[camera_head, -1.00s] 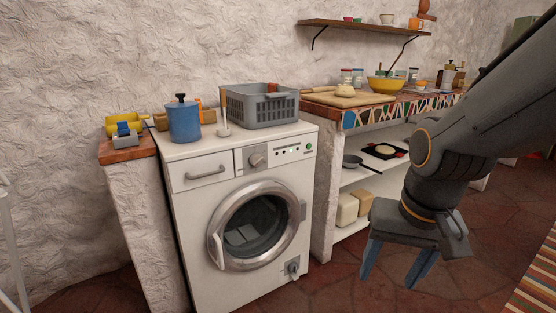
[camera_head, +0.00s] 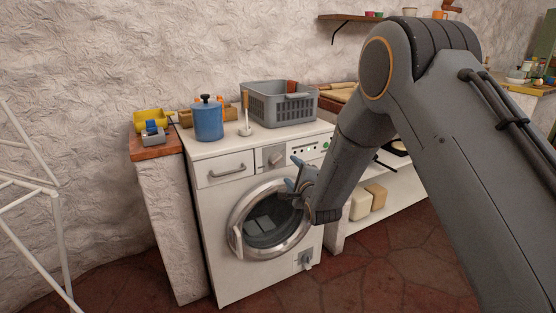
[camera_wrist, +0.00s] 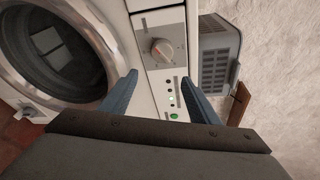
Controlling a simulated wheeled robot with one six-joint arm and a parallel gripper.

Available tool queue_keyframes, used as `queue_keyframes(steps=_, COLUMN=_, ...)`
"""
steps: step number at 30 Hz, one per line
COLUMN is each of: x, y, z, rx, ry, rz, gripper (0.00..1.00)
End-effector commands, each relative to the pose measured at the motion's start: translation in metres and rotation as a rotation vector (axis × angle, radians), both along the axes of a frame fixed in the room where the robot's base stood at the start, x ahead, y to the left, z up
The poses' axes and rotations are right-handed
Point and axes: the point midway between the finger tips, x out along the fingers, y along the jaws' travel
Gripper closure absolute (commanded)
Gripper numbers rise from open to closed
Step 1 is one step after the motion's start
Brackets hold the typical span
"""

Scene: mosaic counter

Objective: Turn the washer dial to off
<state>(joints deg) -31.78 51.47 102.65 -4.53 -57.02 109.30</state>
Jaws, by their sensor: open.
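The white washer (camera_head: 215,250) stands against the wall with its round door closed. Its dial (camera_head: 275,158) is a light knob on a grey panel, left of the indicator lights and green button. In the wrist view the dial (camera_wrist: 162,50) lies ahead of the gripper and between the lines of its fingers, with a pointer mark on its face. My gripper (camera_head: 293,172) is open and empty in front of the washer, just right of and below the dial. In the wrist view the two blue fingers of my gripper (camera_wrist: 162,90) are spread apart, not touching the dial.
A grey basket (camera_head: 283,104), a blue canister (camera_head: 208,120) and a brush-like tool (camera_head: 245,118) stand on the washer. A white drying rack (camera_head: 40,185) is at the left. The green button (camera_wrist: 174,116) shows near my fingers.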

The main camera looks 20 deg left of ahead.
Motion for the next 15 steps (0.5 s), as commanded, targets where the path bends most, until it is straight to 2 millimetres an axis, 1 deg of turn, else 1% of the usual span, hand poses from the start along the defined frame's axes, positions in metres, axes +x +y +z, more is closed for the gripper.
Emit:
queue_keyframes(steps=1, x=-0.002, y=0.008, z=-0.004, rx=0.056, ry=0.0, rz=0.007, gripper=0.44)
queue_keyframes(steps=3, x=-0.003, y=0.016, z=-0.005, rx=0.125, ry=-0.001, rz=0.017, gripper=0.44)
queue_keyframes(steps=8, x=-0.004, y=0.025, z=-0.006, rx=0.202, ry=-0.002, rz=0.029, gripper=0.44)
queue_keyframes(steps=11, x=0.003, y=0.031, z=-0.006, rx=0.212, ry=-0.003, rz=0.03, gripper=0.44)
queue_keyframes(steps=15, x=0.02, y=0.044, z=-0.006, rx=0.21, ry=-0.003, rz=0.029, gripper=0.44)
